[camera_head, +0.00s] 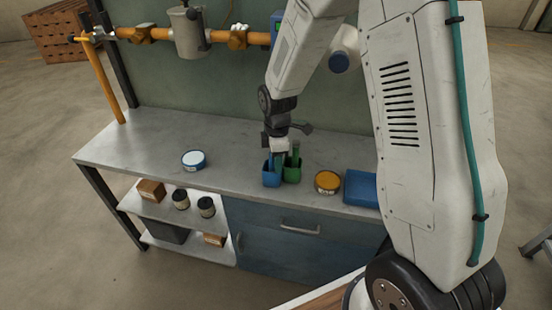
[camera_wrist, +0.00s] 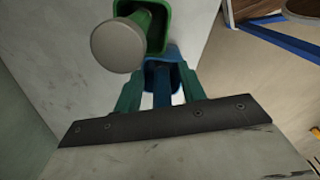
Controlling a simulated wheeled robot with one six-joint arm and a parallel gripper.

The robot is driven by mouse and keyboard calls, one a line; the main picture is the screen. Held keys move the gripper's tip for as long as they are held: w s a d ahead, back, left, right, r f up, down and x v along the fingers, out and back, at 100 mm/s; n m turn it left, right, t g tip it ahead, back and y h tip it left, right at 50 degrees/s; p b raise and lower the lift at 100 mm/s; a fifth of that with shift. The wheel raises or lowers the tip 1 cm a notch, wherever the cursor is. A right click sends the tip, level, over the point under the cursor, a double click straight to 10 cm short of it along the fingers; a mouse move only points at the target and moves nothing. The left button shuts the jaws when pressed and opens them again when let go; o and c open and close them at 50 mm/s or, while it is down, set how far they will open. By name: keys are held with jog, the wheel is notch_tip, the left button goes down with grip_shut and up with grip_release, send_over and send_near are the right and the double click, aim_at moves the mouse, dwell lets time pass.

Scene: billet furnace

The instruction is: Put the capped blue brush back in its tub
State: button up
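The blue tub (camera_head: 271,179) stands on the metal bench top, directly under my gripper (camera_head: 275,158). In the wrist view the blue tub (camera_wrist: 174,58) lies beyond the fingertips. The blue brush (camera_wrist: 162,88) is between the two green fingers of my gripper (camera_wrist: 162,85), its far end at the tub's mouth. Narrow gaps seem to show on both sides of it, so the fingers look open around it. Its cap and lower end are hidden. Beside it, the green tub (camera_head: 292,175) holds a green brush (camera_head: 296,150), whose round grey end (camera_wrist: 118,45) shows close up.
A blue-rimmed white tin (camera_head: 194,159) stands to the left on the bench. A yellow-lidded tin (camera_head: 327,182) and a flat blue tray (camera_head: 361,188) lie to the right. An orange pipe (camera_head: 153,34) runs along the back. The bench between the left tin and the tubs is clear.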

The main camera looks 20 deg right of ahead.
notch_tip(320, 180, up, 12)
jog(key=s+d+r+m, duration=0.1)
jog(key=s+r+m, duration=0.6)
jog(key=s+r, duration=0.5)
jog(key=s+r+m+t, duration=0.1)
jog(key=s+m, duration=0.7)
jog(key=s, duration=0.9)
jog(key=shift+s+d+r, duration=0.35)
jog(key=shift+d+r, duration=0.05)
jog(key=shift+d, duration=0.05)
